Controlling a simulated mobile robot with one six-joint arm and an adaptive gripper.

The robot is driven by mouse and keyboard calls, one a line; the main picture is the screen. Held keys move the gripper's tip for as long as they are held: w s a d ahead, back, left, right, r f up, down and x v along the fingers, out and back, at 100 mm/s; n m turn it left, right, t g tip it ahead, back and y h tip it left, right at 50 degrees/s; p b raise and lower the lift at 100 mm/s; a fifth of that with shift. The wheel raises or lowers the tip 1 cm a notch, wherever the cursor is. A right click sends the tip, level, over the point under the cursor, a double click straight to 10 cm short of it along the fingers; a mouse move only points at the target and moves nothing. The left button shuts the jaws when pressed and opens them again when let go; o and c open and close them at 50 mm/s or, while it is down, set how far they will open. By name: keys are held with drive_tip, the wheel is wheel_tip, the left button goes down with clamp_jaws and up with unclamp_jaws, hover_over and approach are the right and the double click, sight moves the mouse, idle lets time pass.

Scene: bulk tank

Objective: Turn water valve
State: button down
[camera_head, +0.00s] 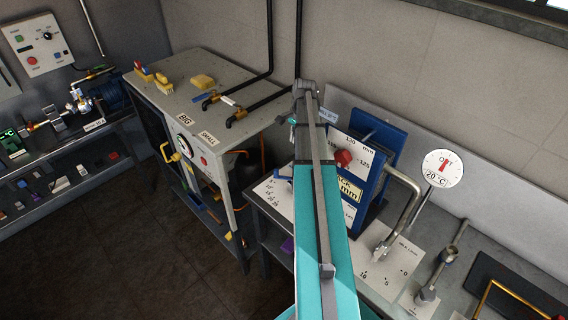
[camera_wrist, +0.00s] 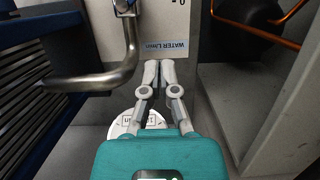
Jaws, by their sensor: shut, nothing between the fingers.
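The water valve handle (camera_wrist: 105,76) is a bent metal pipe at the left of the wrist view. It runs up to a white plate (camera_wrist: 180,18) labelled "WATER L/min". My gripper (camera_wrist: 158,64) is shut and empty, its fingertips close together over the plate's lower edge. It is to the right of the handle and apart from it in the picture; the depth between them is unclear. In the head view a white scale plate (camera_head: 273,193) shows left of my arm, likely the same one. My arm hides the water valve handle and the fingertips there.
A blue plate unit (camera_head: 371,150) with a red knob stands right of my arm. Beyond it are a milk valve handle (camera_head: 405,195) and a dial gauge (camera_head: 442,168). A grey cabinet (camera_head: 185,85) stands left. An orange hose (camera_wrist: 292,12) and dark tank are right in the wrist view.

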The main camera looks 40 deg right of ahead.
drive_tip(key=shift+f, duration=0.2)
drive_tip(key=a+f+b, duration=0.6)
drive_tip(key=f+b, duration=0.3)
drive_tip(key=shift+s+a+f+b, duration=0.15)
drive_tip(key=shift+s+a+b, duration=0.1)
drive_tip(key=shift+b, duration=0.1)
idle(0.7)
drive_tip(key=shift+a, duration=0.45)
drive_tip(key=shift+d, duration=0.1)
